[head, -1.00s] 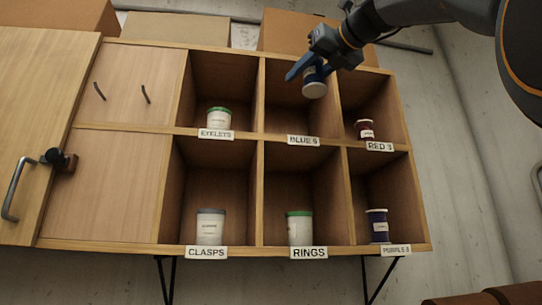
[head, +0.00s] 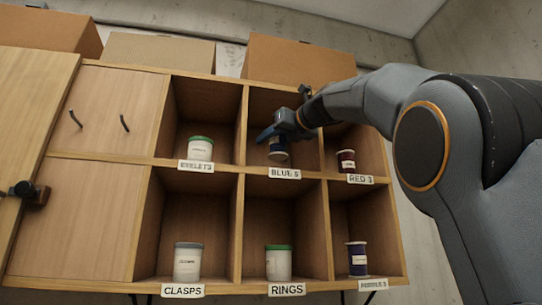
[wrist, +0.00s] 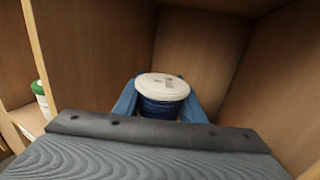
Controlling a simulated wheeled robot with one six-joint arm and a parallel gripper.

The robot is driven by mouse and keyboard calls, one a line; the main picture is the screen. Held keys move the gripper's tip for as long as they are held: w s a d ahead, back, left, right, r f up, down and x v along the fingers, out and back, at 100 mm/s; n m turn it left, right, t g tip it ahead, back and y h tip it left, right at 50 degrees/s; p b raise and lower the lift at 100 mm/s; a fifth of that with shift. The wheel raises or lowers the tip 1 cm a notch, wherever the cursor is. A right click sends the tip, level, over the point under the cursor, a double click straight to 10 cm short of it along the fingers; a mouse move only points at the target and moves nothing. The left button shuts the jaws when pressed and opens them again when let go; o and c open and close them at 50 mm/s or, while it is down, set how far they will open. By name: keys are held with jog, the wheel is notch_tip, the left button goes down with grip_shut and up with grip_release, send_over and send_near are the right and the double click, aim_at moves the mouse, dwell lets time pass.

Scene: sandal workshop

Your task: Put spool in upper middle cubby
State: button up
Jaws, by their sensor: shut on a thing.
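The spool (head: 278,149) has blue thread and pale ends. My gripper (head: 277,138) is shut on it, inside the upper middle cubby (head: 266,103), whose label reads BLUE. In the head view the spool hangs near the front lower part of the cubby, slightly tilted. I cannot tell whether it touches the cubby floor. In the wrist view the spool (wrist: 162,95) sits between the two blue fingers, its white top facing the camera, with the cubby walls around it. My gripper hides part of the cubby.
The upper left cubby holds a green-lidded jar (head: 200,149); the upper right holds a red spool (head: 346,161). Below stand a grey-lidded jar (head: 187,262), a green-lidded jar (head: 278,263) and a purple spool (head: 357,259). Cardboard boxes (head: 295,62) stand on top. Wooden dividers (head: 242,125) separate the cubbies.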

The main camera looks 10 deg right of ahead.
aim_at(270, 157)
jog(key=shift+f, duration=2.3)
jog(key=shift+w+f, duration=0.3)
jog(key=shift+f, duration=0.1)
jog(key=shift+f, duration=0.15)
jog(key=o, duration=1.2)
jog(key=shift+c, duration=0.2)
